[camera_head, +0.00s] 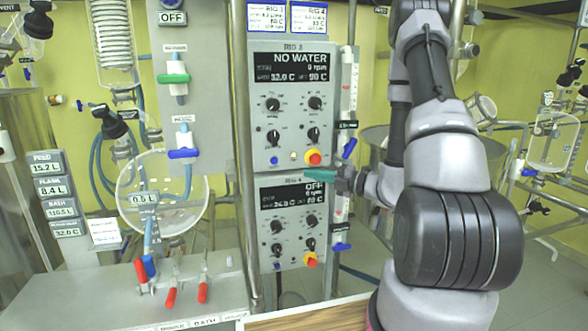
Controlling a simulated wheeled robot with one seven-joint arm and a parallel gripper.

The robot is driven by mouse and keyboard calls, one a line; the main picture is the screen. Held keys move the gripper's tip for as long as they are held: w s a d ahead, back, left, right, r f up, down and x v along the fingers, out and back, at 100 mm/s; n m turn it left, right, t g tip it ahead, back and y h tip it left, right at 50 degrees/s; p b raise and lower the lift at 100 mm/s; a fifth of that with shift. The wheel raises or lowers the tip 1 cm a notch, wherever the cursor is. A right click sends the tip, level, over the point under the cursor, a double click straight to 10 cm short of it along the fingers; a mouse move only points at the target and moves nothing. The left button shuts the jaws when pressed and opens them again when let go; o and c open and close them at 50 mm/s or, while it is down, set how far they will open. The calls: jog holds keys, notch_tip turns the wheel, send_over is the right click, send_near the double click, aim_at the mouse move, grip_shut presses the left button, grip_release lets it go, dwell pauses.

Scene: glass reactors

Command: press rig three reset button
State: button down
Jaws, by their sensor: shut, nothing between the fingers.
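The rig 3 panel (293,88) is a grey box on a post in the middle of the view. Its display (291,67) reads NO WATER and 0 rpm. Below its knobs are a small blue button (273,160), a small pale button (293,156) and a red button on a yellow base (314,157). I cannot read which one is labelled reset. My gripper (308,176) is shut and empty, pointing left. In the picture it lies just below the red button, over the gap between the two panels. Its distance from the panel face is hard to tell.
The rig 4 panel (291,225) sits directly below, its display reading OFF, with another red button (310,260). Blue-handled valves (349,148) stand close on the right. A glass vessel (162,190) and red-handled valves (169,297) are on the left.

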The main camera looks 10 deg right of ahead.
aim_at(271, 162)
jog(key=shift+w+d+x, duration=0.35)
jog(key=shift+x, duration=1.7)
jog(key=shift+w+d+x, duration=0.3)
jog(key=shift+w+x, duration=0.05)
jog(key=shift+x, duration=1.7)
jog(key=shift+w+d+x, duration=0.35)
jog(key=shift+w+x, duration=0.05)
jog(key=shift+x, duration=1.65)
